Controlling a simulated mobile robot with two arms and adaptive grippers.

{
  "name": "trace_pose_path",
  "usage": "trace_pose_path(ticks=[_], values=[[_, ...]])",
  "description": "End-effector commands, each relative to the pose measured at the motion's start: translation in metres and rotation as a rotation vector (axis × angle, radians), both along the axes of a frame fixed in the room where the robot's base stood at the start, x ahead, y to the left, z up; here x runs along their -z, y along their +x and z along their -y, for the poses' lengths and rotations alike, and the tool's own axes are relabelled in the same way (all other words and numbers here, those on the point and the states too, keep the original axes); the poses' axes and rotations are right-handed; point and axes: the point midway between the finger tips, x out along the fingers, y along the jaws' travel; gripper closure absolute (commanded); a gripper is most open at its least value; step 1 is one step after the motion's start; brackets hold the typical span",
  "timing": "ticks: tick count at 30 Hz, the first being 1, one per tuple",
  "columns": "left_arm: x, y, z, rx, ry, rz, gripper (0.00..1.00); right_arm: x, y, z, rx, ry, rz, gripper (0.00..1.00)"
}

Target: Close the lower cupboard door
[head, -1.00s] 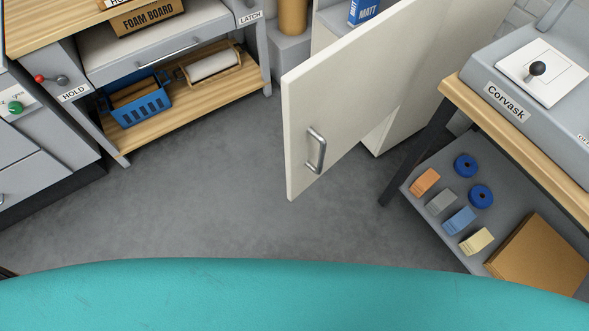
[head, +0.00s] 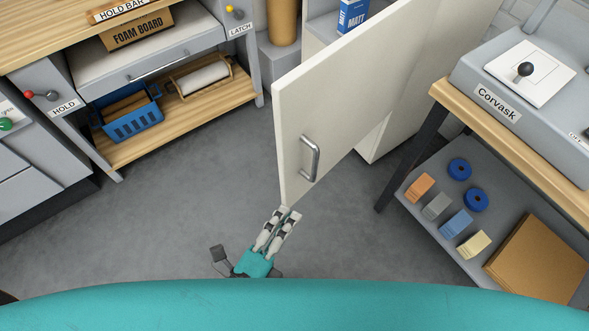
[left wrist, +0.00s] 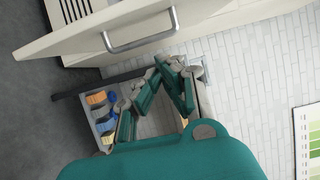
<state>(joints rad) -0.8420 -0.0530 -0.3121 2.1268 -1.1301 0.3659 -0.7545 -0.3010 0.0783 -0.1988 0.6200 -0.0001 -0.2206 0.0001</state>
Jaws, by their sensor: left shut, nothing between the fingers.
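The cupboard door (head: 345,105) is cream with a metal bar handle (head: 310,158). It stands wide open, swung out from the cupboard (head: 374,140) into the room. It also shows at the upper left of the left wrist view (left wrist: 95,30), with its handle (left wrist: 139,34). My left gripper (head: 284,212) is shut and empty, just below the door's lower free corner in the head view. Whether it touches the door I cannot tell. Its fingers also show in the left wrist view (left wrist: 163,72). My right gripper is in neither view now.
A bench (head: 442,94) with a grey Corvask machine (head: 497,103) stands at right, with blocks and blue rolls on its lower shelf. At left is a workbench (head: 150,48) with a blue basket (head: 132,121). Grey floor (head: 200,180) between them is clear.

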Motion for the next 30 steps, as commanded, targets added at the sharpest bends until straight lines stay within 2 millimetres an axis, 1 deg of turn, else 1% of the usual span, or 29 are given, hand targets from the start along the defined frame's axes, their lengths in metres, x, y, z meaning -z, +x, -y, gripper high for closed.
trace_pose_path(ticks=[3,12,14,15,16,21,30], values=[[-0.004,0.018,0.010,0.000,-0.002,0.004,1.00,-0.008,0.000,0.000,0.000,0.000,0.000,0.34],[-0.004,0.075,0.042,-0.001,-0.005,0.002,1.00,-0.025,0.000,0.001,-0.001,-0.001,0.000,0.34],[-0.004,0.084,0.046,-0.001,-0.004,0.000,1.00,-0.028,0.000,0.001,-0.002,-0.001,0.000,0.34],[-0.003,0.088,0.037,-0.001,0.000,-0.001,1.00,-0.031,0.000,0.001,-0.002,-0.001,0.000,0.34],[-0.002,0.091,0.033,-0.001,0.000,-0.001,1.00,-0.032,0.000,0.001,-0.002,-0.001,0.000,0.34],[-0.001,0.103,0.020,-0.001,-0.002,-0.003,1.00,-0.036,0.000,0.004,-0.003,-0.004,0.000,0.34],[0.001,0.107,0.015,-0.001,-0.004,-0.006,1.00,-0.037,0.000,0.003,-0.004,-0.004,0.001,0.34]])
